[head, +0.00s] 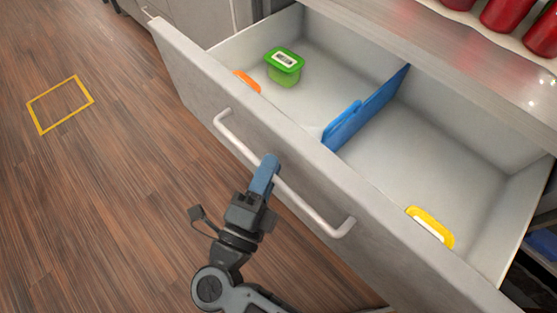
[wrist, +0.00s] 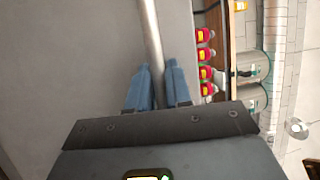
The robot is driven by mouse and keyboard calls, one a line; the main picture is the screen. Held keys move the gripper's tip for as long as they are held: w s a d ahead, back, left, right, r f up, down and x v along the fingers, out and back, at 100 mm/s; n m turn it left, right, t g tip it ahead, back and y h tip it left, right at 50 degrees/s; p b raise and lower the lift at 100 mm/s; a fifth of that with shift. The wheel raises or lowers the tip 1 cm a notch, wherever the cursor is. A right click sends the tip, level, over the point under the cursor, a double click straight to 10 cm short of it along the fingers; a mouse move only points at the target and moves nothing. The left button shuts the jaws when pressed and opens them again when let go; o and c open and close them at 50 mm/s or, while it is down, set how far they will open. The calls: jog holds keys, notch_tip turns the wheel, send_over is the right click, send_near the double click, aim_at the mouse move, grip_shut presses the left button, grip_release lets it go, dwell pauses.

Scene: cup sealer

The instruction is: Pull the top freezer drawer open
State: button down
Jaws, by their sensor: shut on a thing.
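The top freezer drawer (head: 300,150) is pulled out, and its inside shows in the head view. Its pale bar handle (head: 318,213) runs along the grey front. My gripper (head: 268,168), with blue fingers, is shut on the handle near its middle. In the wrist view the handle (wrist: 151,35) passes between the two blue fingers (wrist: 158,80). The drawer holds a green-lidded tub (head: 284,64), a partly hidden orange item (head: 246,81) and a yellow-lidded item (head: 430,228). A blue divider (head: 370,107) splits the drawer.
Several red containers (head: 503,14) stand on the counter above the drawer. A yellow square outline (head: 60,103) marks the wooden floor (head: 75,200) at the left. The floor there is clear. Several red bottles (wrist: 205,54) show at the right in the wrist view.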

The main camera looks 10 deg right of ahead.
jog(key=shift+s+f, duration=0.1)
jog(key=c, duration=1.1)
grip_release()
jog(key=b+v, duration=0.1)
jog(key=v, duration=0.6)
jog(key=shift+s+a+b, duration=0.25)
jog(key=shift+s+b, duration=0.05)
jog(key=shift+b, duration=0.1)
